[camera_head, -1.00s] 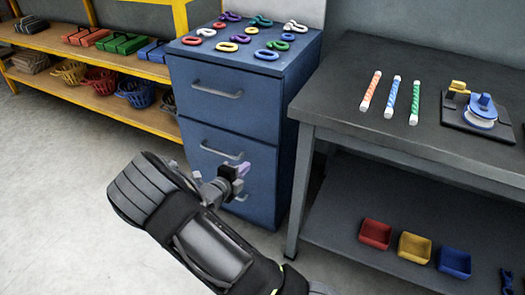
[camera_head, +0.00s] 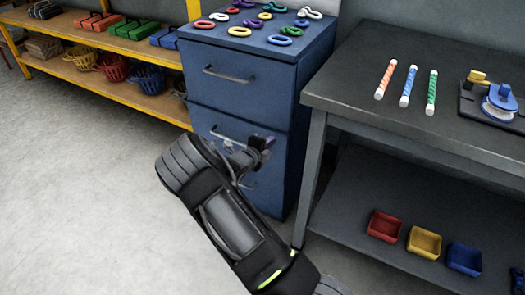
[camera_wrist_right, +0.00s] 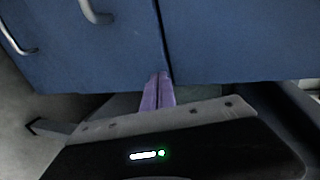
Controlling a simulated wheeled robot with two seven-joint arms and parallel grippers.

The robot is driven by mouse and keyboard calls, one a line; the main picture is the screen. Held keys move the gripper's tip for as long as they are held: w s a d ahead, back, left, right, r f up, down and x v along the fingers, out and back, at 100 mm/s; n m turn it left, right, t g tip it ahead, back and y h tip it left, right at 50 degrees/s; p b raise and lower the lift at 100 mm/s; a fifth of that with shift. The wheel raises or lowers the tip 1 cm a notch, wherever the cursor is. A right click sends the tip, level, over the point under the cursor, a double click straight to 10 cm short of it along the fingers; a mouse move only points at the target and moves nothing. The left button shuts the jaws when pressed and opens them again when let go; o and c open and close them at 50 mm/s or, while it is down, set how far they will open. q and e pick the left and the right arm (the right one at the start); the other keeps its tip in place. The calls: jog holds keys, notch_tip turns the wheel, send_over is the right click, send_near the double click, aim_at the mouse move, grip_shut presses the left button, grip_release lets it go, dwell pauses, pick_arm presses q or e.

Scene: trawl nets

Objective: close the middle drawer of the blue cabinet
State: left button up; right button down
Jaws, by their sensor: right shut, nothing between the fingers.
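The blue cabinet (camera_head: 290,100) stands behind my right arm, with its drawer fronts facing me. The top drawer handle (camera_head: 228,74) is clear to see. The middle drawer handle (camera_head: 228,137) shows just left of my right gripper (camera_head: 264,143), which partly covers the fronts. The middle front looks nearly flush; I cannot tell whether a small gap is left. The lowest handle is mostly hidden by my gripper. In the right wrist view, the purple fingertips (camera_wrist_right: 158,91) are together and empty, near a seam of the blue cabinet (camera_wrist_right: 220,45). Contact is unclear. My left gripper is out of view.
A dark workbench (camera_head: 350,85) stands close on the right, with three coloured sticks and a blue device on top. Red, yellow and blue trays sit on its lower shelf. A yellow shelf (camera_head: 110,88) is at the left. The floor (camera_head: 90,190) at left is clear.

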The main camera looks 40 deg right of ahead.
jog(key=shift+w+d, duration=0.2)
jog(key=shift+d, duration=0.35)
jog(key=shift+w+d, duration=0.15)
jog(key=shift+d, duration=0.5)
